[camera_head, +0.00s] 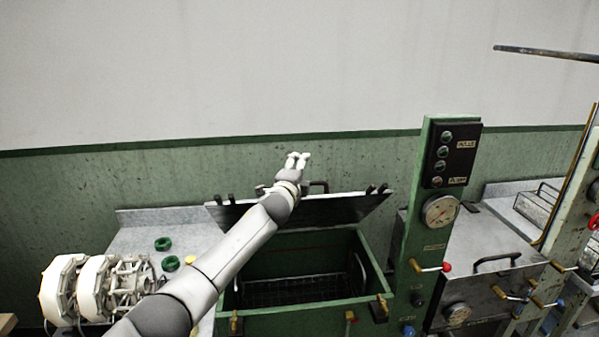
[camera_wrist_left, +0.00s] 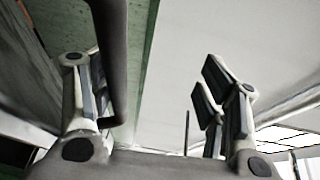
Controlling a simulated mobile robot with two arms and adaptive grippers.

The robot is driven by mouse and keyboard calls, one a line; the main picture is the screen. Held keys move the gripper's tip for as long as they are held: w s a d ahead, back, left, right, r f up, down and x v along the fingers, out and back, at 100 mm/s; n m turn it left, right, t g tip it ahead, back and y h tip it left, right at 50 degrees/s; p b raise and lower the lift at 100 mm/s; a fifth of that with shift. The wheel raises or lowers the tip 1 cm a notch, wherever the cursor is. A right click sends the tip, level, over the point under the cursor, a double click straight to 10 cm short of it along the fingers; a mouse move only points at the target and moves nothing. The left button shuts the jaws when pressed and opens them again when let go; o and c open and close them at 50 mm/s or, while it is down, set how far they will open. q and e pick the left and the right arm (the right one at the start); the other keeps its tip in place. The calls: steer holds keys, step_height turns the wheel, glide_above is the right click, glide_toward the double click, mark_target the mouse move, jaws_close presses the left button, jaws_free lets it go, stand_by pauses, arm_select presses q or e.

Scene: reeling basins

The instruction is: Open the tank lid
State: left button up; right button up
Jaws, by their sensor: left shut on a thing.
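The green tank (camera_head: 262,322) stands at centre, its inside and a wire basket (camera_head: 290,291) in view. Its dark lid (camera_head: 345,209) is raised and tilted up at the back, so the tank stands open. My left arm reaches across the tank's left part. My left gripper (camera_head: 298,161) is at the lid's upper edge, by the dark lid handle (camera_head: 319,184), and is shut on it. In the left wrist view the handle (camera_wrist_left: 116,62) runs close along the left finger; the fingers (camera_wrist_left: 160,115) look well apart. My right gripper is not in view.
A green post with a black button panel (camera_head: 451,150) and a gauge (camera_head: 440,211) stands right of the tank. Another lidded tank (camera_head: 485,285) is beyond it, lid down. Green rings (camera_head: 163,244) lie on the grey bench at left. A wall is close behind.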

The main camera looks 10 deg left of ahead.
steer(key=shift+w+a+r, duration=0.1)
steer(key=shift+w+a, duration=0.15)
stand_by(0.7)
